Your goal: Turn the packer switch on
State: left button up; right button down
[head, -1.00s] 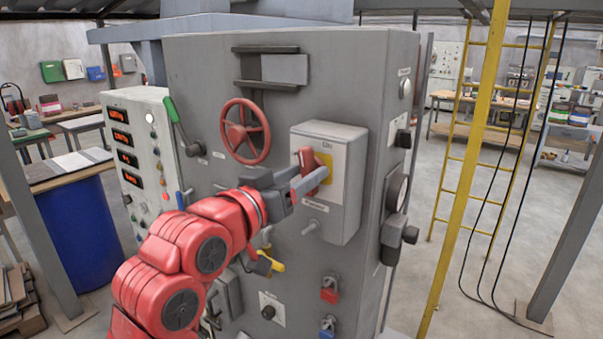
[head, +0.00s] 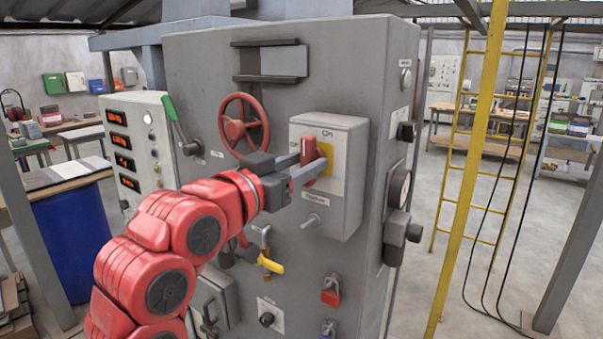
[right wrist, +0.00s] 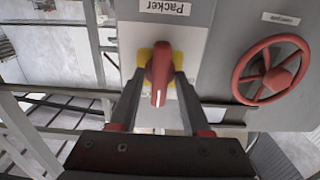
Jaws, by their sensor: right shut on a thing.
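The packer switch is a red knob (head: 309,149) on a yellow plate (head: 325,158). It sits on the front of a light grey box (head: 338,203) with an "On" mark at its top and a name label below. My right gripper (head: 311,166) reaches it from the left and is shut on the knob, which stands close to upright. In the right wrist view the knob (right wrist: 159,76) lies between the two fingers of my gripper (right wrist: 161,82), and the "Packer" label (right wrist: 165,7) reads upside down. The gripper hides part of the knob in the head view. My left gripper is out of view.
A red handwheel (head: 243,125) is just left of the box. A small metal toggle (head: 313,221) sticks out below the knob. A yellow-handled valve (head: 270,264) and red padlock (head: 330,292) are lower. A yellow ladder (head: 464,170) stands right of the cabinet.

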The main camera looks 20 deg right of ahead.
jog(key=c, duration=0.7)
grip_release()
jog(key=shift+s+a+f+b, duration=0.1)
jog(key=shift+s+a+b, duration=0.2)
jog(key=shift+a, duration=0.15)
jog(key=b+v, duration=0.3)
jog(key=v, duration=1.3)
jog(key=shift+s+a+b, duration=0.15)
jog(key=shift+b, duration=0.2)
